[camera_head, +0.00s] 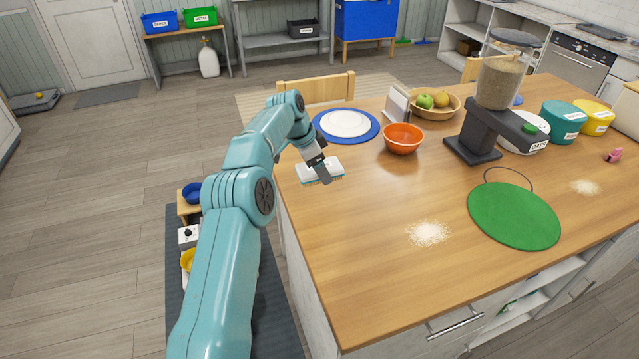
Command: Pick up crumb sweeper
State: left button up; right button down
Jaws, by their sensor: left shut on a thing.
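The crumb sweeper (334,168) is a white block with a teal and tan bristle edge underneath. It is at the left part of the wooden table, in front of the blue and white plates. My left gripper (322,172) reaches down over it from the left and is shut on it, with a dark finger across its near side. I cannot tell whether the sweeper touches the table or is slightly above it. Two patches of pale crumbs lie on the table, one near the front middle (427,233) and one at the right (584,187). My right gripper is not in view.
An orange bowl (403,138) stands right of the sweeper, with blue-rimmed plates (367,133) behind. A grain dispenser (478,140), a green round mat (514,218) and lidded tubs (564,122) occupy the right. The wooden table (350,270) is clear at front left.

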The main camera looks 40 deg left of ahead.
pick_arm(q)
notch_tip(320, 180, up, 9)
jog(key=p, duration=0.5)
jog(key=shift+r, duration=0.15)
jog(key=shift+r+p, duration=0.8)
jog(key=shift+r, duration=0.05)
jog(key=shift+o, duration=0.9)
jog(key=shift+d+f, duration=0.1)
jog(key=shift+d, duration=0.2)
